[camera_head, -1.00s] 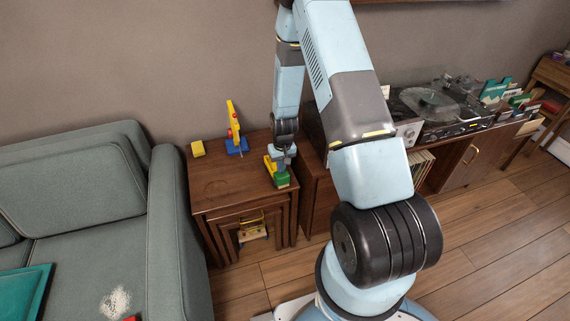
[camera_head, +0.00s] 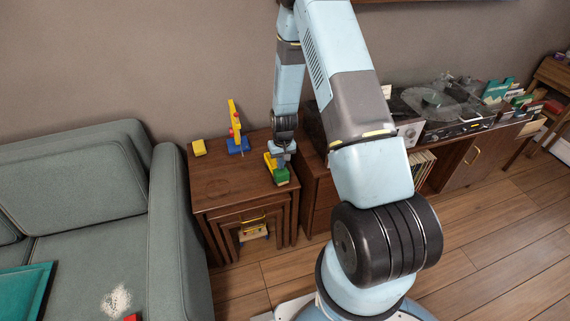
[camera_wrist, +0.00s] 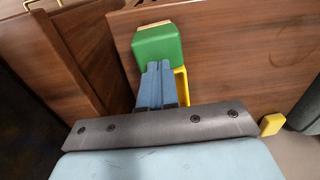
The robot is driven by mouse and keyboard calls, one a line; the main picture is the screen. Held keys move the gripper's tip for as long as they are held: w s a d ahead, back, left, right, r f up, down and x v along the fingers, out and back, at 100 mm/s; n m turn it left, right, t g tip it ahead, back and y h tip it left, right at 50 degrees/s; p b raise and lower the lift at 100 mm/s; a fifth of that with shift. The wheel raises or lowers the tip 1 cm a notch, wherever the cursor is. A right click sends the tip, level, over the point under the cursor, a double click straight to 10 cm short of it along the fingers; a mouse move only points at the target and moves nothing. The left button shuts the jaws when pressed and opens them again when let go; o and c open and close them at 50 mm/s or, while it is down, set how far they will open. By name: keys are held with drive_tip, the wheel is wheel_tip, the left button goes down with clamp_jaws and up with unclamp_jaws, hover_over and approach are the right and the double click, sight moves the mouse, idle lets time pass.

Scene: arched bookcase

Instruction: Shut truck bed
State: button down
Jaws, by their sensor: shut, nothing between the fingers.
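The toy truck stands on top of the wooden side table (camera_head: 221,187), near its right edge. Its green cab (camera_head: 282,176) faces the front and its yellow bed (camera_head: 269,161) lies behind, partly hidden by my gripper. In the wrist view, the green cab (camera_wrist: 158,47) is just beyond the fingertips and a strip of the yellow bed (camera_wrist: 182,86) shows to their right. My gripper (camera_wrist: 158,68) is shut and empty, its blue fingers together and pointing at the truck. I cannot tell whether the fingers touch it, nor how far the bed is tilted.
A yellow block (camera_head: 198,148) and a blue, red and yellow toy (camera_head: 237,135) stand at the back of the same table. A grey-green sofa (camera_head: 85,190) is on the left. A wooden cabinet with a turntable (camera_head: 437,103) is on the right. The tabletop's front left is clear.

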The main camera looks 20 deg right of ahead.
drive_tip(key=shift+r, duration=0.55)
drive_tip(key=r, duration=0.2)
drive_tip(key=s+r, duration=0.1)
drive_tip(key=shift+d+r, duration=0.2)
drive_tip(key=shift+d, duration=0.05)
drive_tip(key=s+r, duration=0.5)
drive_tip(key=s, duration=0.2)
drive_tip(key=shift+d+r, duration=0.4)
drive_tip(key=shift+d, duration=0.05)
drive_tip(key=s+a+r+t, duration=0.1)
drive_tip(key=s+r, duration=0.1)
drive_tip(key=r, duration=1.1)
drive_tip(key=s+r+t, duration=0.2)
drive_tip(key=r, duration=1.1)
drive_tip(key=s+r+t, duration=0.2)
drive_tip(key=s+r, duration=1.4)
drive_tip(key=s, duration=0.2)
drive_tip(key=shift+s+r+h, duration=0.2)
drive_tip(key=shift+s+h, duration=0.05)
drive_tip(key=shift+h, duration=0.05)
